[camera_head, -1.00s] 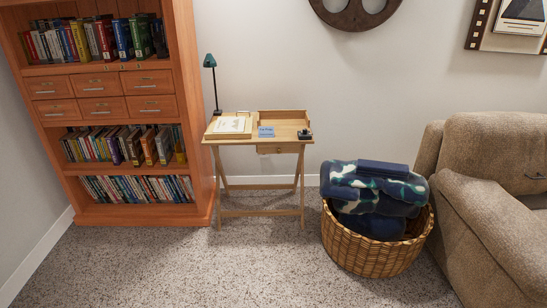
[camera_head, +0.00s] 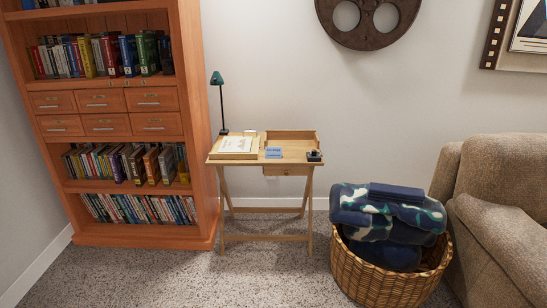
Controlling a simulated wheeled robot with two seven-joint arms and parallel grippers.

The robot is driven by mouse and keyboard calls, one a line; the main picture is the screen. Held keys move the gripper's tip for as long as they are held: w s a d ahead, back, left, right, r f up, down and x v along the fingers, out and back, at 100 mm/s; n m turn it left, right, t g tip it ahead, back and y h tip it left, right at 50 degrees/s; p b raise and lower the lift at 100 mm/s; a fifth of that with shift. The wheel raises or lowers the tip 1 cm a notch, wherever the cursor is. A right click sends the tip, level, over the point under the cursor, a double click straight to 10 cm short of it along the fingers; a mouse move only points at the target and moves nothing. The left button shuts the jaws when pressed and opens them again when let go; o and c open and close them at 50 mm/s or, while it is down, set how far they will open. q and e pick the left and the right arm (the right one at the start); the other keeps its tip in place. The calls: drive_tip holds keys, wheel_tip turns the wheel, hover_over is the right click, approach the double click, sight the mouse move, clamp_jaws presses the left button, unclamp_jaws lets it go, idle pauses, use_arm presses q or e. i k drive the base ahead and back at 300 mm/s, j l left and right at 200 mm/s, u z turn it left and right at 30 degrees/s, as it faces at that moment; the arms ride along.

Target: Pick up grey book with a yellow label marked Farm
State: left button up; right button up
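I cannot make out a grey book with a yellow label marked Farm; lettering on the spines is too small to read. Many books stand upright in the orange wooden bookcase (camera_head: 190,100) at the left. A dark blue flat thing, perhaps a book (camera_head: 396,192), lies on folded blankets (camera_head: 385,215) in the wicker basket (camera_head: 385,283). A small blue item (camera_head: 273,153) with unreadable writing lies on the small wooden desk (camera_head: 293,157). Neither of my grippers is in view.
The desk also holds a tray with papers (camera_head: 236,145), a dark green lamp (camera_head: 218,85) and a small black object (camera_head: 314,155). A brown armchair (camera_head: 500,220) stands at the right. The carpet (camera_head: 190,285) in front of the bookcase and desk is clear.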

sight(166, 158)
drive_tip(key=i+j+u, duration=0.15)
drive_tip(key=j, duration=0.3)
drive_tip(key=i+j+u, duration=0.1)
drive_tip(key=j, duration=0.3)
drive_tip(key=i+j+u, duration=0.15)
drive_tip(key=j, duration=0.3)
drive_tip(key=i+j+u, duration=0.1)
drive_tip(key=i+j, duration=0.15)
drive_tip(key=j, duration=0.15)
